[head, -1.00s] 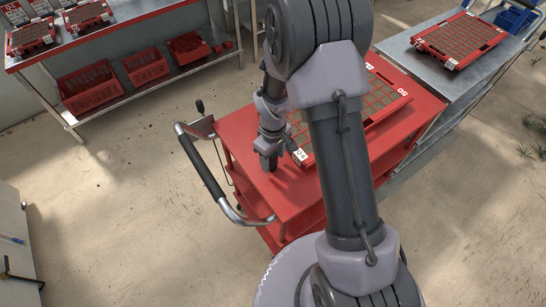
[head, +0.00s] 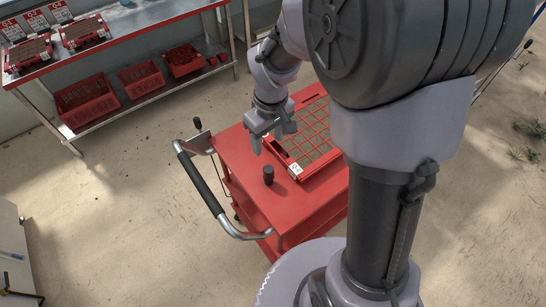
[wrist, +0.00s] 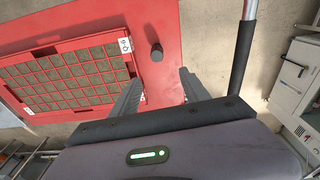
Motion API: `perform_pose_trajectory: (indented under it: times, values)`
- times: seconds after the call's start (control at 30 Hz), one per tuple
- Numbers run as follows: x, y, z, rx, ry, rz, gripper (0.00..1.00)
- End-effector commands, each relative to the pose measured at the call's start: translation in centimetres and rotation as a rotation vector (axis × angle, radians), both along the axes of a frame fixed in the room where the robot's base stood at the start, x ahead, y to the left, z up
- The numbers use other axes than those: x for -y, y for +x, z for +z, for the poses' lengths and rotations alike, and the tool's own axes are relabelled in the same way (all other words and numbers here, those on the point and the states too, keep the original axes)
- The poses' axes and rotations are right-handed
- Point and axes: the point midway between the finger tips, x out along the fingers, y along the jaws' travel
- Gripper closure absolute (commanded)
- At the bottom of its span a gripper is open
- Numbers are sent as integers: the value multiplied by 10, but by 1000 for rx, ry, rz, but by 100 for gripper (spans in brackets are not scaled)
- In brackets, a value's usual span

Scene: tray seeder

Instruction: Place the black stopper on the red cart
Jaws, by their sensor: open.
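The black stopper (head: 268,174) stands upright on the bare part of the red cart's top (head: 285,205), beside a red seed tray. In the wrist view the stopper (wrist: 157,52) stands just beyond the fingertips, apart from them. My gripper (head: 268,143) is open and empty, above the cart and behind the stopper in the head view. Its two fingers (wrist: 161,82) show apart in the wrist view, with only the red cart top (wrist: 195,50) seen between them. Nothing is held.
The red seed tray (head: 273,149) lies on the cart beside the stopper. The cart's push handle (head: 207,190) curves out at the left. A bench (head: 120,39) with red trays and bins stands at the back left. Open floor lies between.

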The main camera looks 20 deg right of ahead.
Motion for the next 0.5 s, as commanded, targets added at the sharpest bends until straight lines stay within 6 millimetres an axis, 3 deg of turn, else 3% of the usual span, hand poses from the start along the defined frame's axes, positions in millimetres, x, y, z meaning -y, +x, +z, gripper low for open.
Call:
perform_pose_trajectory:
  times: [0.03, 0.1, 0.2, 0.33, 0.5]
  values:
    - [-3, -15, 40, 61, 27, -93, 46]
    - [-9, -47, 86, 134, 82, -249, 46]
    - [-18, -97, 132, 224, 183, -456, 46]
    - [-28, -148, 156, 297, 304, -643, 46]
    - [-33, -172, 161, 323, 370, -733, 46]
